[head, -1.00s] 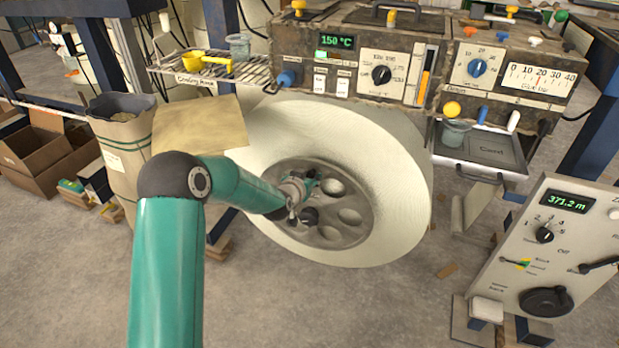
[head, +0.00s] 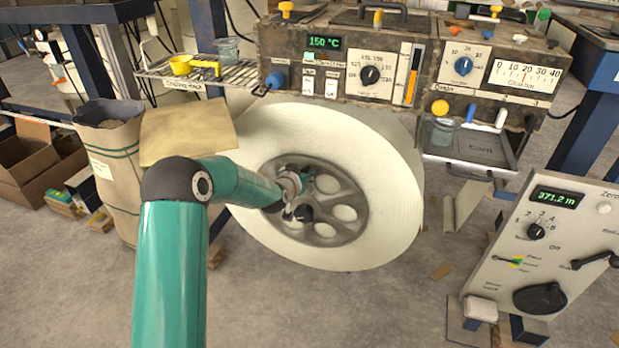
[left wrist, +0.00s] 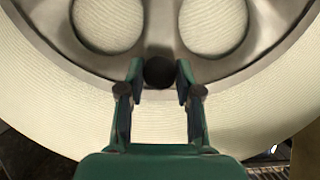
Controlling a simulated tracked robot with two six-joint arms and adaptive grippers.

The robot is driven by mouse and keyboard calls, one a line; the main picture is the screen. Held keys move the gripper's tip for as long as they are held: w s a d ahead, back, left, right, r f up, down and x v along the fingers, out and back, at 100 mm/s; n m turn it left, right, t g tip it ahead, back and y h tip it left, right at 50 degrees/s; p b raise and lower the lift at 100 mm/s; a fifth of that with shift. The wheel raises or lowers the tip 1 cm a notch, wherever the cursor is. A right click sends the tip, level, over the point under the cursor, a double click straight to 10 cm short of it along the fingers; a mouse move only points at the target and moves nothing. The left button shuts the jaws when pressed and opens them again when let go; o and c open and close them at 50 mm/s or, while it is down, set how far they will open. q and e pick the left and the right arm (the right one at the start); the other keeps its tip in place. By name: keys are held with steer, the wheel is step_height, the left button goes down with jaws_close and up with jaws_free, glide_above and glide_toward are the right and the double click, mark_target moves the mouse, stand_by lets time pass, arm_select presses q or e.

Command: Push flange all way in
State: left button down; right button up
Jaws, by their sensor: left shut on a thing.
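The grey flange (head: 325,203), a round disc with several large holes, sits in the middle of the big white tape roll (head: 395,190). My left gripper (head: 297,199) is at the flange's face, left of its middle. In the left wrist view, the left gripper (left wrist: 159,76) has its fingers on either side of a dark round knob (left wrist: 159,71) in front of the flange (left wrist: 160,22) and is shut on it. White ribbed material shows through the holes. How deep the flange sits is hard to tell. My right gripper is not in view.
A worn control box (head: 340,70) stands above the roll. A grey console (head: 548,240) reading 371.2 is at the right. A cooling rack (head: 175,78) and a tall paper sack (head: 112,160) stand left. The floor below is mostly clear.

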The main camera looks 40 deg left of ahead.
arm_select(q)
steer(key=shift+w+r, duration=0.1)
steer(key=shift+r, duration=0.1)
steer(key=c, duration=1)
jaws_free()
steer(key=shift+w+f, duration=0.1)
steer(key=shift+o, duration=1)
steer(key=shift+w+f, duration=0.1)
steer(key=v, duration=1.2)
